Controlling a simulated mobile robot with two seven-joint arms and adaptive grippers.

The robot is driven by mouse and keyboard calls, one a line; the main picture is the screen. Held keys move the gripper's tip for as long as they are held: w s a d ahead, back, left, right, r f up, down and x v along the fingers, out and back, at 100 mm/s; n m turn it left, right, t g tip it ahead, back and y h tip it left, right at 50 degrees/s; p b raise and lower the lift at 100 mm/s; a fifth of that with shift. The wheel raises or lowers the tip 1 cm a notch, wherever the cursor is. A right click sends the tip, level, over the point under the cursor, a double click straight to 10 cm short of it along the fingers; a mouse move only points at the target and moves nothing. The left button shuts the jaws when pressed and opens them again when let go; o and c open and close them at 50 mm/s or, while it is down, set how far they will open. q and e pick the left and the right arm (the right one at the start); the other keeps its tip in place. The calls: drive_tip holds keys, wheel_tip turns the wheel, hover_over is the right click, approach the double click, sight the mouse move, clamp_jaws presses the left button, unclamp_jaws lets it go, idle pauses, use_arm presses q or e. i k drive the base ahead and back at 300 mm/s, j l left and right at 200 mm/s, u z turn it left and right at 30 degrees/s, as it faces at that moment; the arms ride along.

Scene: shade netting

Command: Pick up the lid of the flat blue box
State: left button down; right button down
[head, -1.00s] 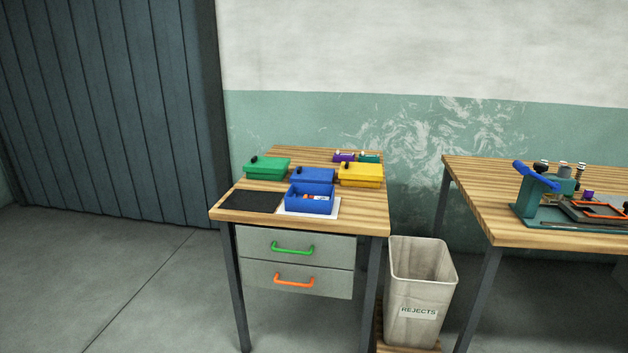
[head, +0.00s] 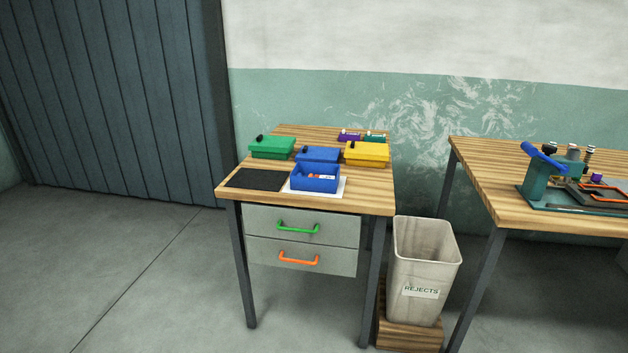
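A blue box (head: 319,154) with a flat top and a black knob at its left end sits on the small wooden table. An open blue box (head: 316,185) stands just in front of it on a white sheet, with small red and white things inside. The front box hides part of the rear one. I cannot tell from here whether the rear blue top is a separate lid. Neither of my grippers is in view.
A green box (head: 272,150) and a yellow box (head: 367,157) flank the rear blue box. A black mat (head: 257,179) lies front left on the table (head: 237,196). A rejects bin (head: 425,265) stands right of the table, before a second workbench (head: 486,190). Floor at left is clear.

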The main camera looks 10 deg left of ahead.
sight(314, 154)
drive_tip(key=i+j+u, duration=1.1)
drive_tip(key=i+u, duration=0.8)
drive_tip(key=i+j, duration=0.15)
drive_tip(key=i, duration=0.25)
drive_tip(key=i+j+u, duration=0.1)
drive_tip(key=i, duration=0.35)
drive_tip(key=i+j, duration=0.2)
drive_tip(key=i, duration=0.2)
drive_tip(key=i+l+z, duration=0.1)
drive_tip(key=i+z, duration=0.15)
drive_tip(key=z, duration=0.2)
drive_tip(key=i+z, duration=0.25)
drive_tip(key=z, duration=0.2)
drive_tip(key=i+z, duration=0.2)
drive_tip(key=z, duration=0.25)
drive_tip(key=i+l+z, duration=0.15)
drive_tip(key=i+z, duration=0.2)
drive_tip(key=i, duration=0.3)
drive_tip(key=i+z, duration=0.35)
drive_tip(key=i, duration=0.3)
drive_tip(key=i+z, duration=0.25)
drive_tip(key=z, duration=0.15)
drive_tip(key=i+j+z, duration=0.2)
drive_tip(key=z, duration=0.2)
drive_tip(key=i+j+z, duration=0.2)
drive_tip(key=z, duration=0.2)
drive_tip(key=i, duration=0.1)
